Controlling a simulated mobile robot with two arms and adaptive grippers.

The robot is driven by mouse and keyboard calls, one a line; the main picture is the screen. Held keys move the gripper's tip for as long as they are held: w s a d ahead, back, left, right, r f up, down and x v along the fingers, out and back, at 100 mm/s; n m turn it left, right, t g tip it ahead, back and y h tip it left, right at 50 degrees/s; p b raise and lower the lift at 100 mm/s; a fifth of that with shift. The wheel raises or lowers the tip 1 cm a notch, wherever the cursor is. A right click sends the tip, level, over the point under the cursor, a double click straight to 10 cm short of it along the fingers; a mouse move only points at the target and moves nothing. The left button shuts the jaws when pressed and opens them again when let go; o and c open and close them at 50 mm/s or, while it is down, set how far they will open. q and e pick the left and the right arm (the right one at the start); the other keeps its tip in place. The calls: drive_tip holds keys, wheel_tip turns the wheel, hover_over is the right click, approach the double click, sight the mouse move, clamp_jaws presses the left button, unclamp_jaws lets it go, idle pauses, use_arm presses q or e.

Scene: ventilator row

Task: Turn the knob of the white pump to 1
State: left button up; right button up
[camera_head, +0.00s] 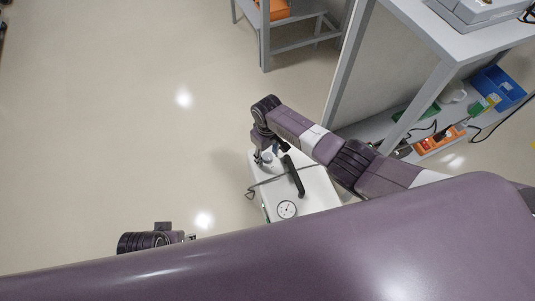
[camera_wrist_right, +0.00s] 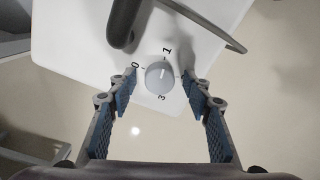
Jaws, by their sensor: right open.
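The white pump (camera_head: 318,190) stands on the floor, with a dark handle and a round gauge (camera_head: 287,209) on top. Its grey round knob (camera_wrist_right: 159,76) shows in the right wrist view, with printed marks 0, 1 and 3 around it. I cannot tell clearly which mark the knob points to. My right gripper (camera_wrist_right: 159,84) is open, with one finger on each side of the knob and a gap visible on both sides. In the head view the right gripper (camera_head: 268,151) is over the pump's far left corner.
A dark handle (camera_wrist_right: 122,22) rises close to the knob, and a thin bent bar (camera_wrist_right: 205,27) crosses the pump's top. A grey shelf unit (camera_head: 410,115) with boxes and cables stands at the right. A grey cart (camera_head: 292,42) stands behind. The floor at left is clear.

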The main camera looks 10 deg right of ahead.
sight(267, 156)
wheel_tip(267, 156, up, 12)
idle(0.7)
idle(0.4)
